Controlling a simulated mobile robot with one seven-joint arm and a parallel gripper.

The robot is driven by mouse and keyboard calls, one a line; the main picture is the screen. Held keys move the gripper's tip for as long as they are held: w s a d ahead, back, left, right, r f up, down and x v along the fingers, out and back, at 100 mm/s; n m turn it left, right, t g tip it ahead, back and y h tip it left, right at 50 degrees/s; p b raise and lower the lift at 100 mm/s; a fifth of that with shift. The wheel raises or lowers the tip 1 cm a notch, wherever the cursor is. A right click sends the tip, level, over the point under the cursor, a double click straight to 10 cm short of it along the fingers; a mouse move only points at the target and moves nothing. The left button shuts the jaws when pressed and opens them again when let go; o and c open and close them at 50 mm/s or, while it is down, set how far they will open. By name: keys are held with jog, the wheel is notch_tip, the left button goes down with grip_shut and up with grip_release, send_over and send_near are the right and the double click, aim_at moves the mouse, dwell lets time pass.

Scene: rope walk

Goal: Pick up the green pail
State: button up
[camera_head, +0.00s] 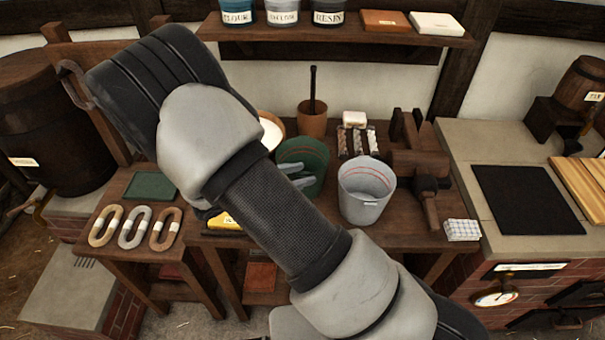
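The green pail (316,160) stands upright on the wooden bench in the middle of the camera_head view, its open top facing up. My arm crosses in front of it and hides its lower left part. My gripper (296,175) shows only as two pale grey fingertips over the pail, with a gap between them. They look open, with nothing seen between them. The rest of my gripper is hidden behind my arm. I cannot tell whether the fingertips touch the pail.
A grey pail (366,204) stands close to the right of the green one. Behind are a brown pot (312,122) with an upright handle and a rack of small bundles (357,141). Several rope coils (135,228) lie at left. A shelf (340,29) hangs above.

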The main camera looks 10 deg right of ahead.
aim_at(323, 170)
jog(key=shift+x, duration=3.55)
grip_shut()
jog(key=shift+a+f, duration=0.15)
